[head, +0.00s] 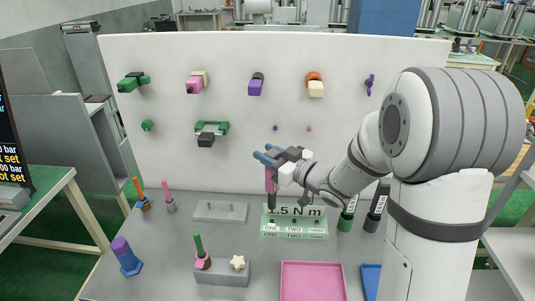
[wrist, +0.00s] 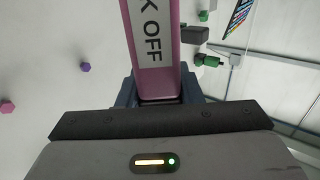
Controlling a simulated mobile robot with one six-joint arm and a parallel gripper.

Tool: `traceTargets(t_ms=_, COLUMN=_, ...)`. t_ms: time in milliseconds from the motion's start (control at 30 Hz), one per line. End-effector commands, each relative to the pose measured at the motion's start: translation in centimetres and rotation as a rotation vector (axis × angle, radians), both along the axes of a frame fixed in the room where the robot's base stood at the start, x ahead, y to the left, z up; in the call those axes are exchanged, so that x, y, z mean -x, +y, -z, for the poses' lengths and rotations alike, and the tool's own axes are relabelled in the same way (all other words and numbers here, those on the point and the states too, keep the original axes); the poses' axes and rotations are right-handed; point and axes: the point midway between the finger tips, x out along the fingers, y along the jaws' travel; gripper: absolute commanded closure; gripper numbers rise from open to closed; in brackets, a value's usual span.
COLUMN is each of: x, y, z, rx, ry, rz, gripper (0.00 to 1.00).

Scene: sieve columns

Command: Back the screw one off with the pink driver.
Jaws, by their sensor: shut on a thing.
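My gripper (head: 270,156) is shut on the pink driver (head: 271,179), which hangs upright with its dark shaft pointing down. In the wrist view the pink driver (wrist: 153,50) sits between the jaws (wrist: 158,96), and its white label shows "K OFF". The green block (head: 294,234) stands on the bench below, with labels along its front. The left label reads "ONE". The driver's lower end is over the block's left part, by the screw one position; I cannot tell whether it touches the screw.
A pink tray (head: 313,265) lies in front of the block, with a blue tray (head: 371,284) to its right. Dark-and-green cylinders (head: 347,215) stand right of the block. A grey block with a star knob (head: 237,263) is front left. The white panel (head: 180,165) rises behind.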

Motion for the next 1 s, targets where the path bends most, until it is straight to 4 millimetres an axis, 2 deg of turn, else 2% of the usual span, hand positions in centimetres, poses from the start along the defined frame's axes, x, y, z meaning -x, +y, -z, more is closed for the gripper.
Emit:
traceTargets(t_ms=600, x=0.0, y=0.0, z=4.6, rx=0.001, ry=-0.001, rz=-0.001, gripper=1.0)
traceTargets(t_ms=1000, x=0.0, y=0.0, z=4.8, rx=0.0, ry=-0.001, rz=-0.001, gripper=1.0)
